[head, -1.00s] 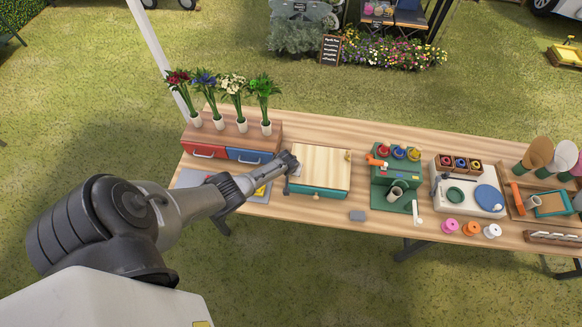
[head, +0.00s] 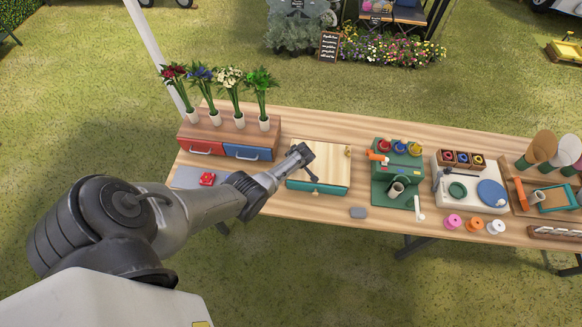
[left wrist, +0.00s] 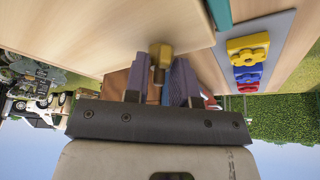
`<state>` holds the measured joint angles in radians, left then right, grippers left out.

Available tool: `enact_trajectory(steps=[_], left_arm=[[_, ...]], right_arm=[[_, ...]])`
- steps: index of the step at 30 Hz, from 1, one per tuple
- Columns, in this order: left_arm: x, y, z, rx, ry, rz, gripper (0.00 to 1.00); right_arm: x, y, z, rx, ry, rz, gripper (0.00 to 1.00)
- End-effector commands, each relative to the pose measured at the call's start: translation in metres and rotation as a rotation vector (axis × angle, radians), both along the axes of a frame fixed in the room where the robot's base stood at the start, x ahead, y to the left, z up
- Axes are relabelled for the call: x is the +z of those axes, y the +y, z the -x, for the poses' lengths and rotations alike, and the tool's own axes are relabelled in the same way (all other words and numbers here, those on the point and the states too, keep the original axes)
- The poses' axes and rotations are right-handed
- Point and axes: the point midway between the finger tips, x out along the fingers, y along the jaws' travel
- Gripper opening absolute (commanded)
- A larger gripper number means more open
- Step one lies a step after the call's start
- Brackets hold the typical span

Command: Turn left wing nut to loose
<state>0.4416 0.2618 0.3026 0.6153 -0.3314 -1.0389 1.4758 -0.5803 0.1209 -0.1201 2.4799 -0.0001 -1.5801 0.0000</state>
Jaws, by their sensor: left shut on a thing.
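The flower press has a pale wooden top board (head: 326,168) over a teal base (head: 325,189) on the table. My left gripper (head: 304,152) is at the left end of this board. In the left wrist view, a brass wing nut (left wrist: 160,53) sits between the fingertips of my left gripper (left wrist: 160,77), and the jaws are shut on it. In the head view the gripper hides this nut. A second brass wing nut (head: 348,151) stands at the right end of the board. My right gripper is not in view.
A drawer box (head: 202,142) with several flower vases stands behind left. A grey mat (head: 183,177) carries flower-shaped pieces, including a red one (head: 207,179). A green stand (head: 398,175) is to the right. A grey block (head: 358,213) lies in front.

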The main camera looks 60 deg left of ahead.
Motion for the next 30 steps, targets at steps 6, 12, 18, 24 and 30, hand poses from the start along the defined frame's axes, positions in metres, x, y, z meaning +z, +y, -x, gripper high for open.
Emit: enact_trajectory(steps=[6,12,18,24,30], left_arm=[[-0.004,0.000,-0.002,0.206,-0.001,0.002,0.01],[-0.004,0.000,-0.003,0.388,-0.001,0.002,0.01],[-0.004,0.001,-0.003,0.547,-0.001,0.003,0.01],[-0.003,0.002,-0.004,0.667,-0.001,0.002,0.01],[-0.002,0.002,-0.004,0.742,-0.002,0.001,0.01]], right_arm=[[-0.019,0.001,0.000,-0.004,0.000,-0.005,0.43],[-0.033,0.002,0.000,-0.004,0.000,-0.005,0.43],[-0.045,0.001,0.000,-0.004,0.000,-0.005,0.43],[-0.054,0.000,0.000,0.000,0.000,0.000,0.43],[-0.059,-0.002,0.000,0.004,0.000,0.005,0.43]])
